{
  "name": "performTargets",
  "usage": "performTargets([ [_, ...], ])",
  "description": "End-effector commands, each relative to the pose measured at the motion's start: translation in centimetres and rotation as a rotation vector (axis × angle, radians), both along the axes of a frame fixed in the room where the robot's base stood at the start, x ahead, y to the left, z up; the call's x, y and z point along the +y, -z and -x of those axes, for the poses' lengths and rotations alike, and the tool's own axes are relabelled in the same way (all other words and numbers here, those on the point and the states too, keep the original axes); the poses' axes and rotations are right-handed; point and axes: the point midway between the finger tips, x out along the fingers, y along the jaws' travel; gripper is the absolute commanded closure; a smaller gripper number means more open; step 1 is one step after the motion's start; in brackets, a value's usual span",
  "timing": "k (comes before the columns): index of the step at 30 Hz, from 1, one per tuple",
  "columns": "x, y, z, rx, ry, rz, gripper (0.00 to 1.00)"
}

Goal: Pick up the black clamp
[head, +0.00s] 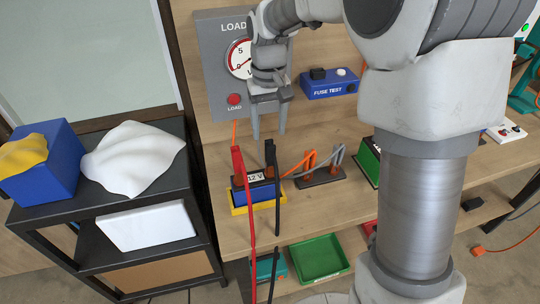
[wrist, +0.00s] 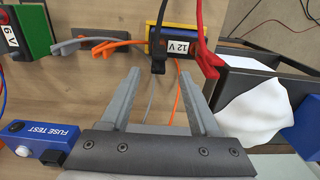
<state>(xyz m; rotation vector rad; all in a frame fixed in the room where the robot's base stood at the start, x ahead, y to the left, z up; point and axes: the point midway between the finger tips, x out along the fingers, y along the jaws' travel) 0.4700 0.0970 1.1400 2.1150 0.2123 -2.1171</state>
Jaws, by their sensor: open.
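The black clamp (head: 270,153) stands upright at the 12 V battery (head: 262,191), with a black cable hanging from it over the bench front. The wrist view shows the black clamp (wrist: 158,66) between and just beyond my fingertips. My gripper (head: 268,134) is open and empty, pointing down just above and behind the clamp in the head view. Its two fingers also show in the wrist view (wrist: 160,74). They seem apart from the clamp. Exactly how the clamp meets the battery is hard to see.
A red clamp (head: 237,160) with a red cable stands close left of the black one. Orange and grey leads (head: 312,165) sit to the right. Behind are a load panel (head: 212,75) and a blue fuse tester (head: 328,88). A dark cart (head: 80,235) stands left.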

Motion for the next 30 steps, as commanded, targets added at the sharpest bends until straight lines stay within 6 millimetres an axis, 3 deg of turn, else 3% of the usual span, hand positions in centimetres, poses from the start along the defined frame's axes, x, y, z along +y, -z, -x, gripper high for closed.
performTargets([
  [3,0.0,1.9,0.1,0.002,0.000,0.000,0.38],
  [11,-0.1,3.7,0.2,0.002,0.000,0.000,0.38],
  [19,-0.3,7.6,0.4,0.001,0.000,0.000,0.38],
  [28,-0.3,8.1,0.4,-0.002,0.000,0.000,0.38],
  [30,-0.3,8.1,0.4,-0.002,0.000,0.000,0.46],
])
